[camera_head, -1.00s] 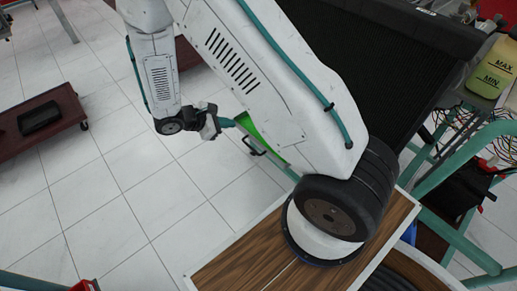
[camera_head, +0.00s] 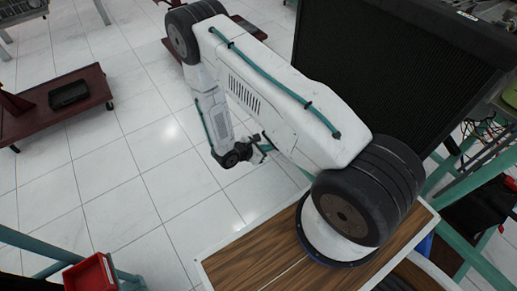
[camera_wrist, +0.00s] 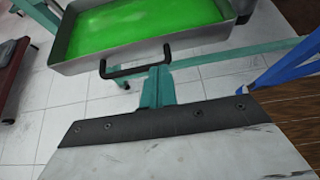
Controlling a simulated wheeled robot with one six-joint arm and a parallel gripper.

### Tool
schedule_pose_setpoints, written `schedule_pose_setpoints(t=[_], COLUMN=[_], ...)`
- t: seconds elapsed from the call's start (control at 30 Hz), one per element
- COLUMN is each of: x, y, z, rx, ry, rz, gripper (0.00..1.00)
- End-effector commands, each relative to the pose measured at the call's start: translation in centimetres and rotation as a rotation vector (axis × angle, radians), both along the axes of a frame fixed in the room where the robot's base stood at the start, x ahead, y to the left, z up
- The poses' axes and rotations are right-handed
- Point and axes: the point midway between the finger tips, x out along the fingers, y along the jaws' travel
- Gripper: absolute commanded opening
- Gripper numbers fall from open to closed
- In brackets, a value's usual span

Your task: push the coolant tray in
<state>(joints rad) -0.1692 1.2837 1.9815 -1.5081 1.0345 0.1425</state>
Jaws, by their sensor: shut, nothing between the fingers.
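The coolant tray (camera_wrist: 66,52) is a grey metal pan holding bright green fluid, at the top of the wrist view. Its black bar handle (camera_wrist: 130,73) is on the wall nearest me. My gripper (camera_wrist: 158,74) shows teal fingers, shut and empty, with the tips just below the handle's right half in the picture. I cannot tell whether they touch it. In the head view my gripper (camera_head: 266,148) hangs low over the floor at the centre, and the tray is hidden behind my arm.
A teal frame bar (camera_wrist: 245,54) crosses right of my fingers, and a blue bar (camera_wrist: 290,70) lies further right. A large black radiator (camera_head: 385,75) stands behind my arm. A dark red trolley (camera_head: 60,95) is at left. Open tiled floor (camera_head: 130,190) lies between.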

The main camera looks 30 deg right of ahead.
Motion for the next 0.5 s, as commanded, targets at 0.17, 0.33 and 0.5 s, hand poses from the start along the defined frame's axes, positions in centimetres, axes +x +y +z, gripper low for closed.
schedule_pose_setpoints(t=[0.17, 0.33, 0.5], x=[0.0, 0.1, 0.2], y=[-3.2, -5.1, -5.8], z=[-1.1, -1.0, -1.0], rx=[-0.001, -0.001, 0.000], ry=[0.000, 0.000, 0.000], rz=[-0.004, -0.001, -0.001], gripper=[0.00, 0.00, 0.00])
